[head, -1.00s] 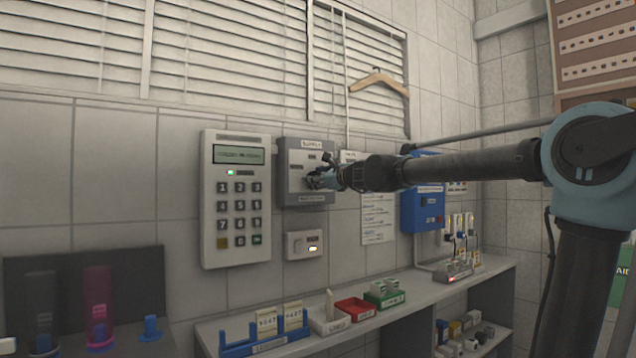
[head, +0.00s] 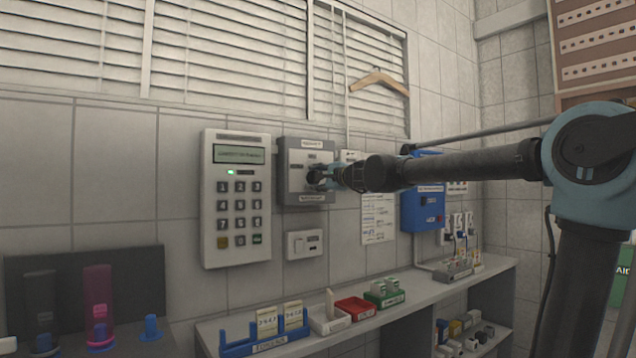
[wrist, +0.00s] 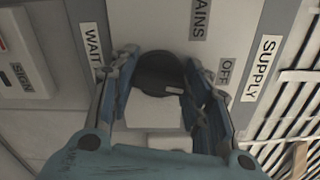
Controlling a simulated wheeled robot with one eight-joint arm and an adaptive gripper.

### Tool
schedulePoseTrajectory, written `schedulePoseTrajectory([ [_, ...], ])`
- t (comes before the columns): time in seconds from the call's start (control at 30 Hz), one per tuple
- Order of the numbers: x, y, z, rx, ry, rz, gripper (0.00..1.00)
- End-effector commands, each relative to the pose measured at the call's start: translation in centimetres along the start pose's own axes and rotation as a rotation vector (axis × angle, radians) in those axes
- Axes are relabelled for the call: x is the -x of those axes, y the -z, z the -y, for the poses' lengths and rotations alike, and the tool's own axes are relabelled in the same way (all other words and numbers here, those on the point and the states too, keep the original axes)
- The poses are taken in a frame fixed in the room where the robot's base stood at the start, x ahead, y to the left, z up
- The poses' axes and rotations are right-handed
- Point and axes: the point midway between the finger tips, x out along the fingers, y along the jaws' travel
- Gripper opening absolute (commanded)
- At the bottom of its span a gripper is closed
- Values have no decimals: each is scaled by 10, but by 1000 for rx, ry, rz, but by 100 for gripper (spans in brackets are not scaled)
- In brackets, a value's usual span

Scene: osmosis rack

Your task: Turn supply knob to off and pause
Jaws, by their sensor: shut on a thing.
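The supply box (head: 291,158) is a grey wall box with a pale front panel. Its dark round knob (wrist: 160,72) shows in the wrist view between my two fingers. A short pale mark sits at the knob's lower right edge in that view, on the side of the OFF label (wrist: 225,72). My gripper (wrist: 159,96) is shut on the knob, a finger on each side. In the head view my gripper (head: 318,178) covers the knob.
A keypad unit (head: 237,200) with a green light is on the wall left of the box. A small switch box (head: 304,244) is below, and a blue box (head: 422,207) is to the right. A shelf (head: 400,325) below holds colored trays.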

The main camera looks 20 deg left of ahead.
Motion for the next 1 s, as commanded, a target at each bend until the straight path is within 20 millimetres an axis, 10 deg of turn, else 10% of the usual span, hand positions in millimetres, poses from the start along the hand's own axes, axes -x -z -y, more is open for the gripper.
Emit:
schedulePoseTrajectory([
  [0.97,2,0,-4,234,-1,2,21],
  [1.0,2,0,-4,234,-1,2,47],
])
